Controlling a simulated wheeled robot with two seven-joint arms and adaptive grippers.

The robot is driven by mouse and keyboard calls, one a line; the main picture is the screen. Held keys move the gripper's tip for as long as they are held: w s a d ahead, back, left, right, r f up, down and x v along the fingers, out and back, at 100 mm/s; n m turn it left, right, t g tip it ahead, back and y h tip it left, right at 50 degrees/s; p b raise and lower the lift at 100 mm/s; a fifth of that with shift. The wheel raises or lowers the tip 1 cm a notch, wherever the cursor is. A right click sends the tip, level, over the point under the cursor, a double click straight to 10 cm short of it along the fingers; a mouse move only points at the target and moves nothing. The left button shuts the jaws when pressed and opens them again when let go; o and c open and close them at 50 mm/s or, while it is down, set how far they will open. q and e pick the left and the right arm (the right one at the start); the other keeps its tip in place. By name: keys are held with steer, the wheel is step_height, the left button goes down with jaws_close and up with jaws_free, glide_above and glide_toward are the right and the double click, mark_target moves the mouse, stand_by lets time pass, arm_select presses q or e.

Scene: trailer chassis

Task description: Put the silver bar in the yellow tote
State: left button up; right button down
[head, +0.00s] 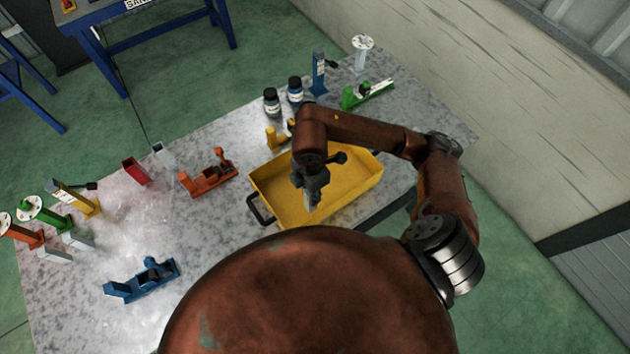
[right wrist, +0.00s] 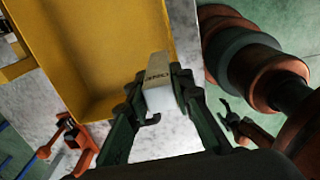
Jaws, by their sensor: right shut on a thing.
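The yellow tote (head: 262,190) stands on the table with its black handle at the left end. My right gripper (head: 312,204) is above the tote, towards its near side. In the right wrist view, the dark fingers of this gripper (right wrist: 160,100) are shut on a pale silver bar (right wrist: 157,72) with dark lettering. The bar overlaps the edge of the tote (right wrist: 105,45) in that view; its height above the rim cannot be told. My left gripper does not show in the head view; a dark part at the right of the wrist view may belong to it.
An orange fixture (head: 207,180) and a small silver block (head: 162,154) are left of the tote. Dark jars (head: 271,102) and a green fixture (head: 367,95) stand behind it. A blue fixture (head: 142,281) lies front left. Several coloured posts stand far left.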

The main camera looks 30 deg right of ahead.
steer(key=w+d+f+p, duration=0.1)
steer(key=w+d+f, duration=0.1)
steer(key=w+f, duration=0.2)
steer(key=w+d+f+p, duration=0.2)
steer(key=w+d+f, duration=0.1)
steer(key=f, duration=0.4)
steer(key=shift+w+d, duration=0.3)
steer(key=shift+w, duration=0.1)
steer(key=shift+f, duration=0.1)
steer(key=c, duration=2.2)
jaws_free()
steer(key=shift+f, duration=0.1)
steer(key=o, duration=0.5)
